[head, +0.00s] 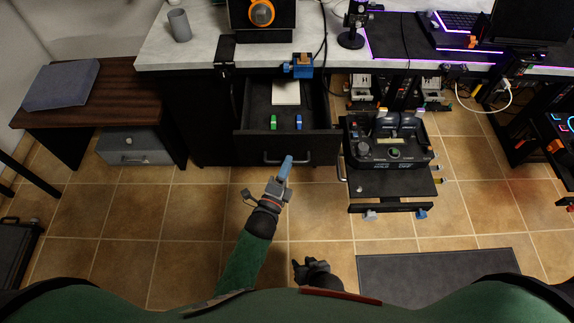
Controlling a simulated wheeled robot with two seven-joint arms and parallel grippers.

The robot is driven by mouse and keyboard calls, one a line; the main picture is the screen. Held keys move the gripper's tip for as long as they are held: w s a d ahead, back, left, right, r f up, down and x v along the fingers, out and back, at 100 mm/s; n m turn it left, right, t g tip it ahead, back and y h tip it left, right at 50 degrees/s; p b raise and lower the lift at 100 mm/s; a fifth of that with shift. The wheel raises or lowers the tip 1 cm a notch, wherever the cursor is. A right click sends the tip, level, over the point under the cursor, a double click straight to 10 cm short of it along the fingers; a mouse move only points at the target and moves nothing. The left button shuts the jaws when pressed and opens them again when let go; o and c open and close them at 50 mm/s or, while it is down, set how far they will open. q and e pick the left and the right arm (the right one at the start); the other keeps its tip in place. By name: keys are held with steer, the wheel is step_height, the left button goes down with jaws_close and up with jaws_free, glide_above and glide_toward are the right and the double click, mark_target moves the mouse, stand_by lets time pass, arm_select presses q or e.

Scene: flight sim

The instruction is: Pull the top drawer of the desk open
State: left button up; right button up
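The top drawer (288,147) of the desk (200,100) stands pulled out, with its inside visible from above. A white flat item (285,94), a green item (273,122) and a blue item (298,122) lie in it. A bar handle (268,161) runs along its dark front. My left gripper (286,163), with blue fingers, is at the right part of the handle and hides some of it. Its fingers overlap in this view, so their opening and any grasp cannot be told. My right gripper (306,271) is low, near my body and away from the drawer; its fingers are unclear.
A control console (388,150) on a dark stand is close to the right of the drawer. A brown side table (85,105) with a grey box (133,146) under it stands at left. A dark mat (435,279) lies at lower right. Tiled floor before the drawer is clear.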

arm_select(q)
steer(key=v, duration=0.7)
arm_select(e)
steer(key=shift+f, duration=0.55)
arm_select(q)
steer(key=shift+s, duration=0.15)
arm_select(e)
steer(key=shift+s+d, duration=0.1)
